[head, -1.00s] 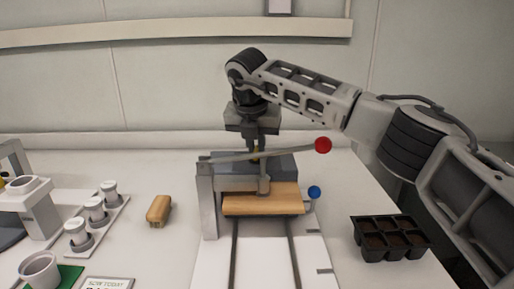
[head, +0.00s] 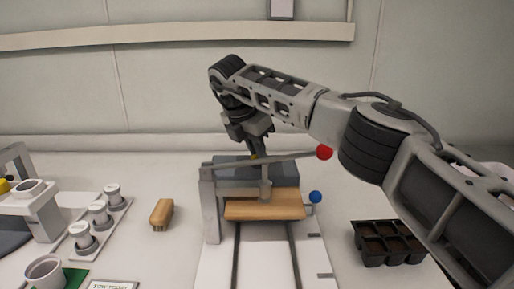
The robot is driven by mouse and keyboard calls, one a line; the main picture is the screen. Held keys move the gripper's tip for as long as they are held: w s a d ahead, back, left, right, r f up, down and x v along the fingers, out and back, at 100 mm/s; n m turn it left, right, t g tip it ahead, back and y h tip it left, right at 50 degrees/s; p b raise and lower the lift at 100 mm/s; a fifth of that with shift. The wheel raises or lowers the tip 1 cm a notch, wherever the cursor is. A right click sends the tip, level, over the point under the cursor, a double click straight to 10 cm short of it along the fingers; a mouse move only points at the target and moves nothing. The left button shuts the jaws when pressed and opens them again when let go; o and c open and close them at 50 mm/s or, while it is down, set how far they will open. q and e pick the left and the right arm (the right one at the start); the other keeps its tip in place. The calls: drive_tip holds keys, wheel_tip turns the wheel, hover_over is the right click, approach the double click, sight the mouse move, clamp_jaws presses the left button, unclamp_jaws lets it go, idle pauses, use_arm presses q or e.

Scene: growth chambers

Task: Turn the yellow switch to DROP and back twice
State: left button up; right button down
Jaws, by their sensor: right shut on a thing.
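The yellow switch (head: 253,156) shows only as a small yellow bit behind the lever, on top of the grey housing (head: 230,171) of the press-like device. My right gripper (head: 254,150) points down at it from above and behind, tilted, and is shut on it. The lever and the gripper hide most of the switch, so its setting and any DROP marking cannot be read. My left gripper is not in view.
A lever with a red ball (head: 324,152) crosses in front of my right gripper. Below are a wooden block (head: 264,205) and a blue knob (head: 315,196). A black seedling tray (head: 388,243) stands right. A brush-like wooden piece (head: 161,214) and white cups (head: 101,214) stand left.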

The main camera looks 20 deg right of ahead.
drive_tip(key=shift+r, duration=0.1)
drive_tip(key=c, duration=1.5)
unclamp_jaws()
drive_tip(key=p+v, duration=0.1)
drive_tip(key=v, duration=1.5)
drive_tip(key=shift+p, duration=0.4)
